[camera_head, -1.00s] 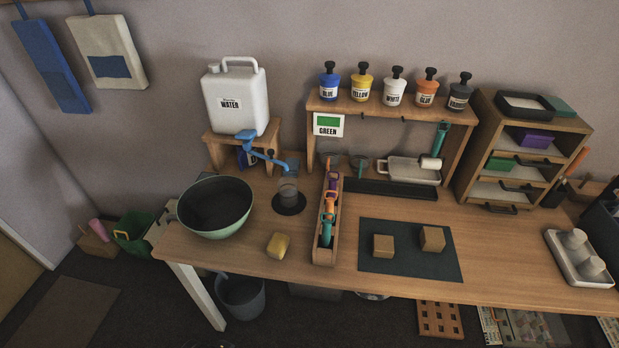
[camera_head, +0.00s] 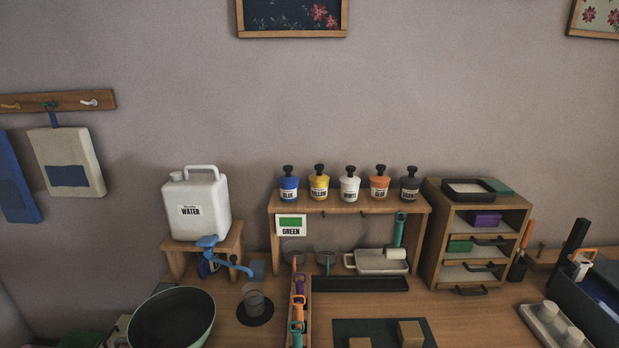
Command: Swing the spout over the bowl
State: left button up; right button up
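A blue spout (camera_head: 234,264) comes from the blue tap (camera_head: 208,243) at the foot of the white water jug (camera_head: 197,205). The jug stands on a small wooden stand (camera_head: 176,262). The spout points right, with its end near a clear cup (camera_head: 254,302) on a round black mat (camera_head: 255,318). The green bowl (camera_head: 207,331) with a dark inside sits on the table, below and left of the spout, cut by the bottom edge. The spout's end is to the right of the bowl, not above it. Neither of my grippers shows.
A wooden shelf (camera_head: 350,209) carries several labelled jars. A narrow tool rack (camera_head: 308,328) stands right of the cup. A drawer unit (camera_head: 432,248) is farther right, then a white tray (camera_head: 536,322) with cups.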

aim_at(233, 258)
jog(key=z, duration=2.45)
jog(key=k, duration=1.15)
jog(key=u, duration=1.25)
